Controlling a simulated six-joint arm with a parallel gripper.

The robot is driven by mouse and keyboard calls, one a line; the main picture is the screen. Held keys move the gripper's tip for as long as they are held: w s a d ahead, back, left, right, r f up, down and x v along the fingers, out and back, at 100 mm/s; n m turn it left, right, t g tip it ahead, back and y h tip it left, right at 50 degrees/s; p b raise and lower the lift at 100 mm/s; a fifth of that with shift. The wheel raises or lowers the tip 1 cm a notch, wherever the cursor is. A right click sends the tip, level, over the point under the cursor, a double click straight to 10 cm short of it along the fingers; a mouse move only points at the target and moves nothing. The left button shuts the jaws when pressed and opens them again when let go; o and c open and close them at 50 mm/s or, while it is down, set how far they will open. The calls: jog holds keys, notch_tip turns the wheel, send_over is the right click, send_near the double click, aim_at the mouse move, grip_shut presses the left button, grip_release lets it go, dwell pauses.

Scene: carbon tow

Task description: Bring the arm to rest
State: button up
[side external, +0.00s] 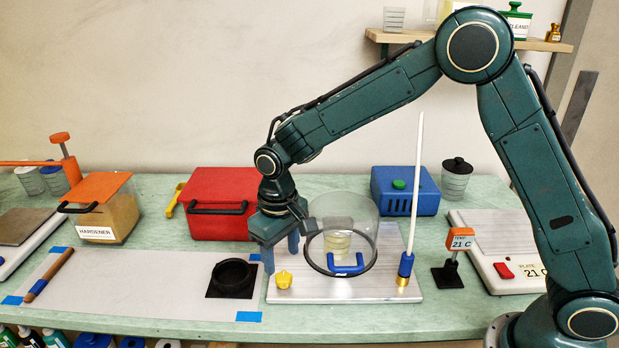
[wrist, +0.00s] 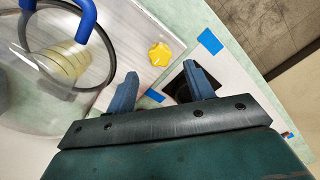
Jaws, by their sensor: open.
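My gripper (side external: 280,257) hangs low over the left edge of the white plate (side external: 390,292), with its two blue fingers pointing down. In the wrist view my gripper (wrist: 160,90) is open, its fingers apart and nothing between them. A yellow knob (side external: 284,279) sits on the plate close to the fingers; it also shows in the wrist view (wrist: 159,54). Right of my gripper is a clear chamber (side external: 362,215) with a blue handle (side external: 345,268) and a dark ring. A pale yellow coil or stack is seen inside it.
A black round holder (side external: 232,279) stands left of the plate on a grey sheet (side external: 130,287). A red case (side external: 212,200) is behind my gripper. A tall white rod (side external: 416,180) stands on the plate's right.

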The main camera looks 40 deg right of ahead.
jog(key=shift+r, duration=0.4)
jog(key=shift+s+d+r, duration=0.15)
jog(key=shift+d+r, duration=0.1)
jog(key=shift+r, duration=0.2)
jog(key=s+d+r+t, duration=0.1)
jog(key=s+d+r, duration=0.35)
jog(key=r, duration=0.25)
jog(key=s+d+r+t, duration=0.2)
jog(key=s+d+r, duration=0.2)
jog(key=s+r, duration=0.15)
jog(key=s+d+r+t, duration=0.1)
jog(key=s+d+r, duration=0.1)
jog(key=s, duration=0.6)
jog(key=s+d+r+m+t, duration=0.1)
jog(key=s+d, duration=0.4)
jog(key=s, duration=0.3)
jog(key=shift+r+t, duration=0.3)
jog(key=shift+r, duration=0.1)
